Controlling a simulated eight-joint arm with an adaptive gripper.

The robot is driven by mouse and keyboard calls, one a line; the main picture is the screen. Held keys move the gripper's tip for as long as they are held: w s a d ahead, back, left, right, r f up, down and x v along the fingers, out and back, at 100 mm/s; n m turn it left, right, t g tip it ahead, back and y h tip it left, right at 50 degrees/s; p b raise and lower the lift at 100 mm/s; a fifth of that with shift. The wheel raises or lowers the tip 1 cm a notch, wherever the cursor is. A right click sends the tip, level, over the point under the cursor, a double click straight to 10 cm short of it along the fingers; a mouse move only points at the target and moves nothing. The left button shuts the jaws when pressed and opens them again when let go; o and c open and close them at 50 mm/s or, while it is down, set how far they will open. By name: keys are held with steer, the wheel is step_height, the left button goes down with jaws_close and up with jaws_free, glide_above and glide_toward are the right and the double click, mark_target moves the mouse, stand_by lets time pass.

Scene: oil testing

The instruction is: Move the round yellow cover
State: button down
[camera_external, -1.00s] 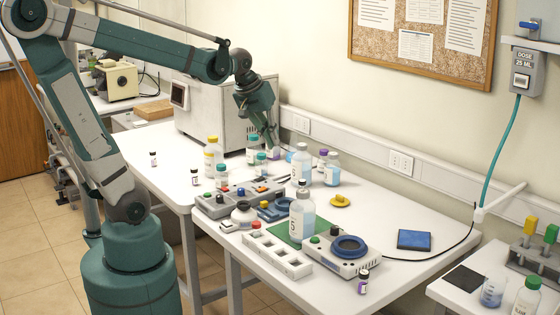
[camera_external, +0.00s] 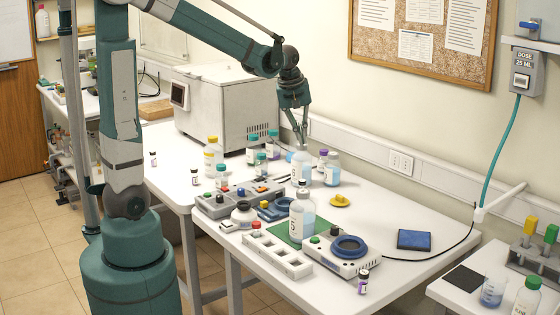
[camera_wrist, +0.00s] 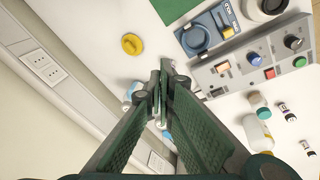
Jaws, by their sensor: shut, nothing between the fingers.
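The round yellow cover (camera_external: 340,201) lies flat on the white table, right of the bottles and behind the blue-ringed device. It has a small raised knob on top. It also shows in the wrist view (camera_wrist: 131,44), above and left of the fingertips, with bare table around it. My gripper (camera_external: 302,143) is shut and empty, pointing down above the bottles near the wall. In the wrist view its fingertips (camera_wrist: 161,92) meet and partly hide bottles below. It is apart from the cover, to its left and higher in the external view.
Several bottles, including a clear one (camera_external: 332,170), stand below and around my gripper. A large bottle (camera_external: 302,217) stands on a green mat in front of the cover. A blue-ringed device (camera_external: 348,250) and blue pad (camera_external: 414,240) lie nearer. Table right of the cover is clear.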

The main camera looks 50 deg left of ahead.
mark_target(340, 200)
steer(key=w+a+f+n+g+p, duration=0.1)
steer(key=w+a+f+n, duration=0.3)
steer(key=w+f, duration=1.1)
steer(key=n+g, duration=0.1)
steer(key=n, duration=0.2)
steer(key=shift+w+g+p, duration=0.35)
steer(key=shift+g+p, duration=0.05)
step_height(340, 200, down, 10)
steer(key=shift+f, duration=0.1)
steer(key=shift+d, duration=2.05)
